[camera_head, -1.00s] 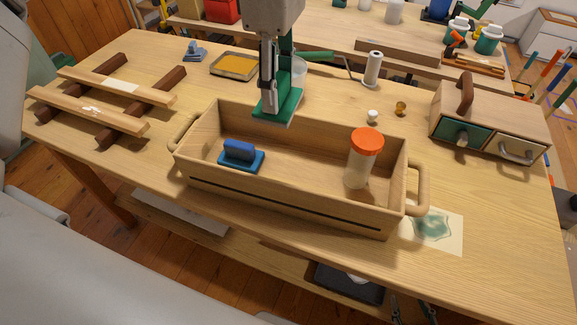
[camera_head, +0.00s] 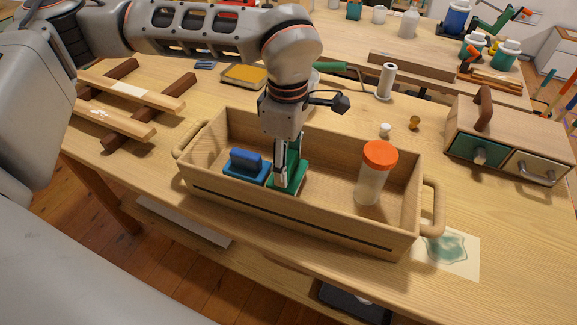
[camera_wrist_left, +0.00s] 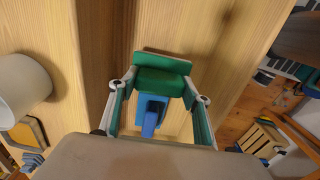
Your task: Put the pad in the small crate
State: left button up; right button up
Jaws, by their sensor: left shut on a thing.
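My left gripper (camera_head: 287,165) is shut on the green pad (camera_head: 292,184) inside the wooden crate (camera_head: 325,218), low over its floor. I cannot tell whether the green pad touches the floor. In the left wrist view the green pad (camera_wrist_left: 163,60) sits between the fingers. A blue pad (camera_head: 247,164) lies in the crate just left of the green one; it also shows in the left wrist view (camera_wrist_left: 151,118). My right gripper is not in view.
A clear jar with an orange lid (camera_head: 376,172) stands in the crate's right part. A wooden drawer box (camera_head: 509,137) is at the right, a paper roll (camera_head: 386,81) behind the crate, and a slatted wooden rack (camera_head: 125,104) at the left.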

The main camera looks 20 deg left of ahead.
aim_at(288, 159)
pick_arm(q)
notch_tip(288, 159, down, 2)
jog(key=shift+f, duration=0.1)
jog(key=o, duration=1.1)
jog(key=shift+o, duration=0.2)
jog(key=shift+r, duration=0.2)
notch_tip(288, 159, up, 11)
jog(key=shift+r+p, duration=0.1)
jog(key=shift+p, duration=0.65)
jog(key=shift+r, duration=0.4)
